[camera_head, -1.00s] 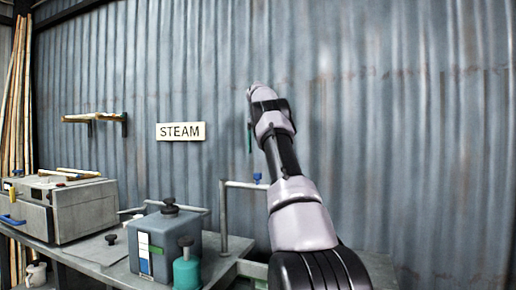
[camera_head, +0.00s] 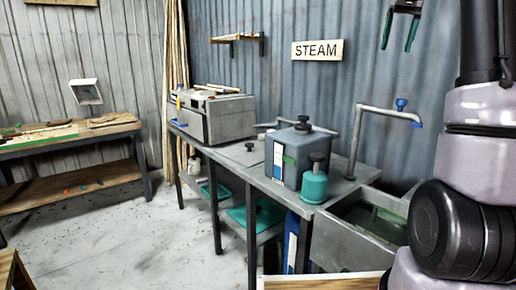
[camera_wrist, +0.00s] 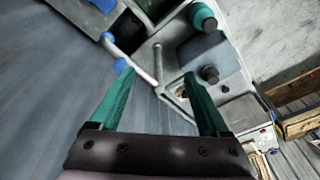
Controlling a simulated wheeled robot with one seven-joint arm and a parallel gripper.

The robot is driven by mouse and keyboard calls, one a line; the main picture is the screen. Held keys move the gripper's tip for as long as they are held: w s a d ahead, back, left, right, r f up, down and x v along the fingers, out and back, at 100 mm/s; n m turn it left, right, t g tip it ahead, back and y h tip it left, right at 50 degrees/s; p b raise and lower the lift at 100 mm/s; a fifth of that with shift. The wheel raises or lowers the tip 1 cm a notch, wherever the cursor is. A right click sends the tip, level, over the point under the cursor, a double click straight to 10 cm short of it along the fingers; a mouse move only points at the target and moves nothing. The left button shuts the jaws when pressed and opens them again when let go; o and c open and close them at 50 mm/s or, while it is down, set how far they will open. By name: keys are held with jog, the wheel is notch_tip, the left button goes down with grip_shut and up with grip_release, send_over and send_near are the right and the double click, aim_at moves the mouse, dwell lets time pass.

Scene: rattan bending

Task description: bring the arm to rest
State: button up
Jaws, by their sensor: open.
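My gripper (camera_head: 396,47) hangs at the top right of the head view, in front of the corrugated wall. Its two green fingers point down, apart and with nothing between them. In the wrist view my gripper (camera_wrist: 158,75) also shows open and empty, with the tap, the tank and the bench beyond its fingers. It touches nothing that I can see. My arm stands folded along the right edge of the head view, its links upright; part of it is cut off by the frame.
The grey bench (camera_head: 232,168) carries a steam box (camera_head: 228,120), a grey tank (camera_head: 286,165) and a green bottle (camera_head: 314,188). A tap (camera_head: 385,112) rises over a sink (camera_head: 335,245) near my arm. A wooden workbench (camera_head: 75,190) stands left. The floor (camera_head: 140,245) between is clear.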

jog(key=s+a+f+m+t+y, duration=0.1)
jog(key=s+a+f+t, duration=0.2)
jog(key=s+a, duration=1.2)
jog(key=s+a+f+m+t, duration=0.1)
jog(key=s+a+f, duration=0.3)
jog(key=s+f, duration=0.6)
jog(key=s+t, duration=0.1)
jog(key=s, duration=0.2)
jog(key=shift+s+a+f+m+y, duration=0.2)
jog(key=shift+s+m+y, duration=0.1)
jog(key=shift+s+y, duration=0.1)
